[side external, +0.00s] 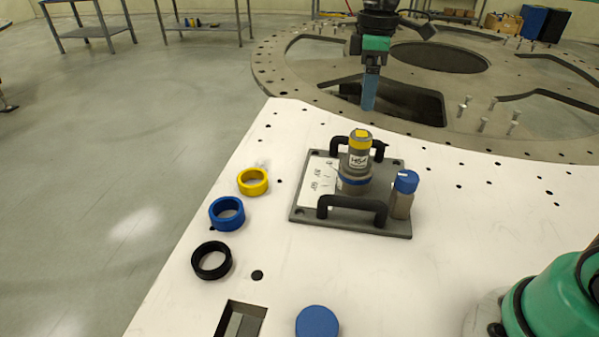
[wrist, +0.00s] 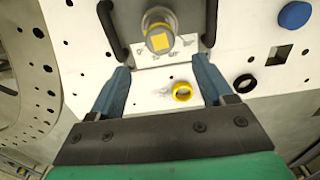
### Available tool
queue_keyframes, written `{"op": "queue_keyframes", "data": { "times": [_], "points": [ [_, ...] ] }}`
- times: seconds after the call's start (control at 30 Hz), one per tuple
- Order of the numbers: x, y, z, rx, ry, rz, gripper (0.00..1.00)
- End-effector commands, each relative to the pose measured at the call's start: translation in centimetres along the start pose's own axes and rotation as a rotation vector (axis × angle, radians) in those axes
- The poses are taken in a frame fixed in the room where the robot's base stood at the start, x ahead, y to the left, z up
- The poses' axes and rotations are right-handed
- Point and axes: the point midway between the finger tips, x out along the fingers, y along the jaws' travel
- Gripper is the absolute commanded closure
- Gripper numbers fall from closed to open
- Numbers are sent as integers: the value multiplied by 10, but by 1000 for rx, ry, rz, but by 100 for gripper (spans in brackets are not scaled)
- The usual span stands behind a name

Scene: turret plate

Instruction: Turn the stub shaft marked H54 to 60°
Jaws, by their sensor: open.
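The stub shaft marked H54 (side external: 358,155) stands upright on a grey plate (side external: 300,214), with a yellow mark on its top and a blue ring near its base. In the wrist view the shaft's top with its yellow square (wrist: 159,42) shows ahead of the fingers. The plate has two black handles, one on each side of the shaft, and a white marked label (side external: 318,180). My gripper (side external: 368,106) is at the back, over the large ring, apart from the shaft. In the wrist view my gripper (wrist: 162,84) is open with nothing between its blue fingers.
A blue-capped cylinder (side external: 403,195) stands by the plate's right edge. Yellow (side external: 252,182), blue (side external: 227,214) and black (side external: 212,260) rings lie left of the plate. A blue disc (side external: 317,322) and a rectangular cutout (side external: 240,322) are in front. White surface between them is clear.

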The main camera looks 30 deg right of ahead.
Motion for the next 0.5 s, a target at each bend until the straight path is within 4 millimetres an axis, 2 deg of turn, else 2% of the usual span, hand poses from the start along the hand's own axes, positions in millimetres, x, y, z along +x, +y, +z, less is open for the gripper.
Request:
{"op": "queue_keyframes", "data": {
  "times": [0.5],
  "points": [
    [52,0,0,3,3,2,26]
  ]
}}
